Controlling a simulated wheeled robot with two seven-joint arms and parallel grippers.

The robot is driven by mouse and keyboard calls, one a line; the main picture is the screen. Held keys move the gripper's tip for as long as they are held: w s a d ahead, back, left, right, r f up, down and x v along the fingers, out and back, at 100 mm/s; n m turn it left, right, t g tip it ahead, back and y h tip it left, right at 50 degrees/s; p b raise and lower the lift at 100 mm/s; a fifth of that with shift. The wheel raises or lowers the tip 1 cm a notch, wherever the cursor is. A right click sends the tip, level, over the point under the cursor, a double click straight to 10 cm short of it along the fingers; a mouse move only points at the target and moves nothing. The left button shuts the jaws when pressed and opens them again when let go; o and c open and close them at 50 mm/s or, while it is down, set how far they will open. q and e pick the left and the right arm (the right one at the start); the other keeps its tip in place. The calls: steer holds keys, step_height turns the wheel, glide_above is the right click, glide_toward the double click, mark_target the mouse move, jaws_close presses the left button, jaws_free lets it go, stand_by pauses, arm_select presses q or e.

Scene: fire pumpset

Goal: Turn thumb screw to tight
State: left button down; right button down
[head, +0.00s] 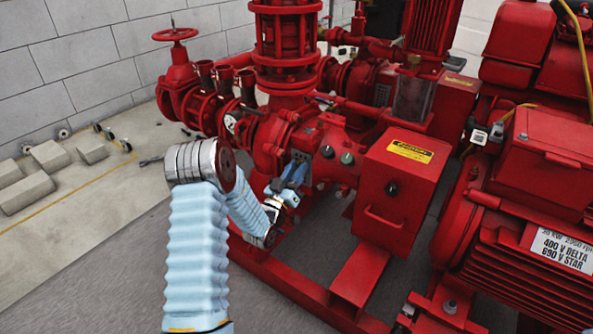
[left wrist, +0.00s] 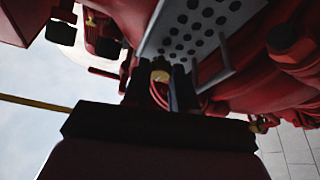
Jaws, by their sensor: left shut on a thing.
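The thumb screw (left wrist: 160,76) shows in the left wrist view as a small brass-coloured head below a grey perforated plate (left wrist: 205,25). My left gripper (left wrist: 166,82) has its two dark fingers closed on it, one on either side. In the head view, my left gripper (head: 298,167) reaches up to the red pump housing, below the gauge and left of the red control box. The thumb screw cannot be made out there. How far it is turned does not show. My right gripper is in neither view.
The red control box (head: 398,185) stands close to the right of my left gripper. A valve with a handwheel (head: 175,34) is at the back left. Red base rails (head: 300,285) run below. Concrete blocks (head: 50,156) lie on the open floor at left.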

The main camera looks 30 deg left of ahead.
arm_select(q)
steer(key=shift+f, duration=0.1)
stand_by(0.3)
steer(key=c, duration=0.9)
jaws_free()
